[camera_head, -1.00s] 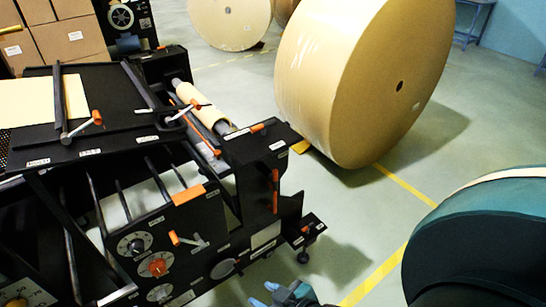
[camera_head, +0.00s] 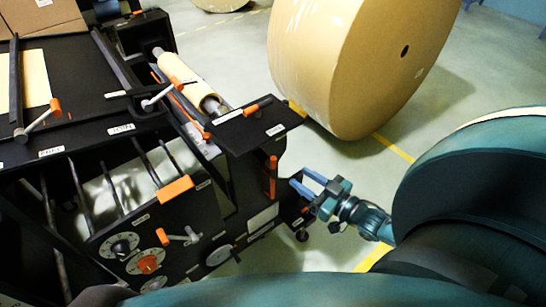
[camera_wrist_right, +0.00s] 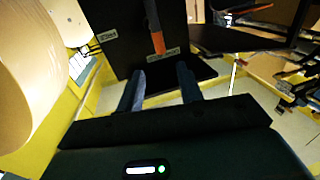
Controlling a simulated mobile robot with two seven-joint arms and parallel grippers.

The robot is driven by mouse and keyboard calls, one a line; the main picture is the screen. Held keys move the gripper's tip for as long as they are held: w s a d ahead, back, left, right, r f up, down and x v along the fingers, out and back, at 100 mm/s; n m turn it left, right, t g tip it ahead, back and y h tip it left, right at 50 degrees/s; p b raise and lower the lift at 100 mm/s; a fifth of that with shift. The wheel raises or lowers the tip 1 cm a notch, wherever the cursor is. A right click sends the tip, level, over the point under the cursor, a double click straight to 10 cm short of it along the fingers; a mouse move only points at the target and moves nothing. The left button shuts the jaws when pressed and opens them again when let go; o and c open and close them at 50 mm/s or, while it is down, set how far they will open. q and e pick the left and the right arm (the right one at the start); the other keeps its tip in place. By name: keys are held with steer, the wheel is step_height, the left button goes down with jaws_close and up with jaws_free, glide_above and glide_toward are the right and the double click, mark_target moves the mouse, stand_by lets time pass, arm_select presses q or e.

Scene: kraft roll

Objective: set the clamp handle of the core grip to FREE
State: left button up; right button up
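A black machine frame carries an upright orange handle (camera_head: 272,176) on its right-hand post. A lever with an orange end (camera_wrist_right: 157,42) hangs in front of a black panel in the right wrist view, with small white labels beside and below it. I take this to be the clamp handle; I cannot read the labels surely. My right gripper (camera_head: 305,180) is open and empty, just right of the post and apart from the handle. Its two fingers (camera_wrist_right: 159,84) point toward the lever in the wrist view. My left gripper is not in view.
Another orange-ended handle (camera_head: 258,106) lies on the black top plate. The machine holds a kraft core on a shaft (camera_head: 188,80) and a panel of dials (camera_head: 148,264). A large kraft roll (camera_head: 335,65) stands behind my right gripper. Yellow-lined floor lies between.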

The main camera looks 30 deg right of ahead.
mark_target(274, 160)
steer(key=x, duration=1.1)
steer(key=shift+f, duration=0.1)
steer(key=shift+c, duration=0.5)
steer(key=shift+s, duration=0.1)
jaws_close()
